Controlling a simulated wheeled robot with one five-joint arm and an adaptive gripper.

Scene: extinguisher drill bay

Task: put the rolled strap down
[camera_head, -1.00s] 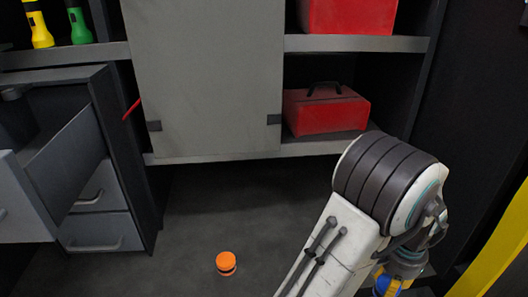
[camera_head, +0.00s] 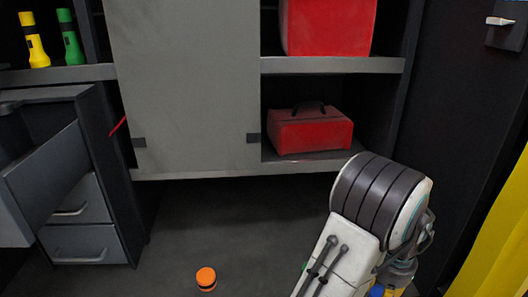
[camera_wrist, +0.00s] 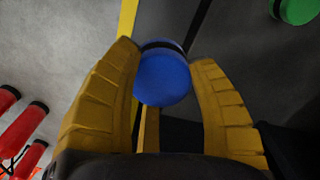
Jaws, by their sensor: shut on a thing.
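The rolled strap (camera_wrist: 162,78) is a blue roll with a black band. In the wrist view it sits between the yellow fingers of my gripper (camera_wrist: 166,68), which is shut on it. In the head view my gripper (camera_head: 390,291) is cut off at the bottom edge, right of centre, with a bit of blue beside it. An orange roll (camera_head: 206,279) with a dark band lies on the floor, left of my arm. A green roll (camera_wrist: 295,8) shows at the top right of the wrist view.
A grey cabinet (camera_head: 185,90) has red boxes on its right shelves, the lower one (camera_head: 309,130) with a handle. An open drawer (camera_head: 48,175) juts out at left. Yellow and green torches (camera_head: 33,40) stand above. Red cylinders (camera_wrist: 22,127) show in the wrist view. Floor below the cabinet is mostly clear.

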